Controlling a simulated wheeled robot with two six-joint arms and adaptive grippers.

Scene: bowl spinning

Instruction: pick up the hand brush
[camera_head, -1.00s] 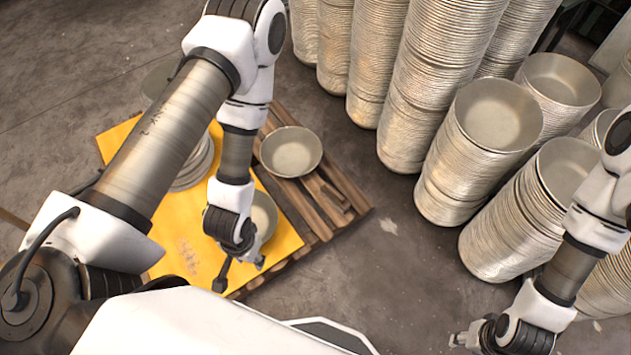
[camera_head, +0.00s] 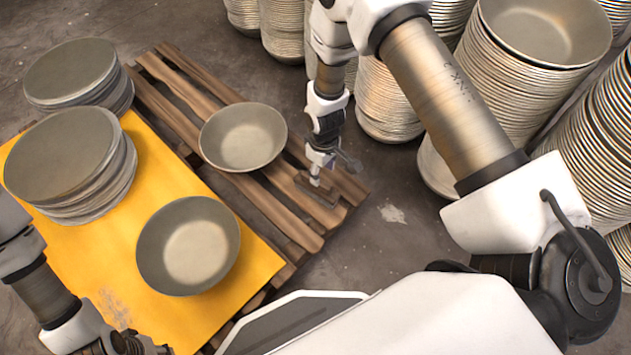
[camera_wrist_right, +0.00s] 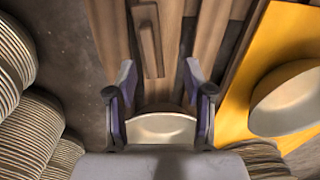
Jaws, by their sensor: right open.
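The hand brush (camera_head: 318,190) is a narrow brown wooden piece lying on the slats at the near right end of the pallet. It also shows in the right wrist view (camera_wrist_right: 149,38), lying lengthwise beyond the fingertips. My right gripper (camera_head: 316,170) is just above the brush, pointing down. In the right wrist view the gripper (camera_wrist_right: 158,82) has its two fingers apart with nothing held between them.
A bowl (camera_head: 243,137) sits on the wooden pallet (camera_head: 275,212) behind the brush. Another bowl (camera_head: 188,246) sits on the yellow sheet (camera_head: 165,172), with stacked bowls (camera_head: 72,160) at its left. Tall bowl stacks (camera_head: 540,40) stand at the right. Bare floor lies between.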

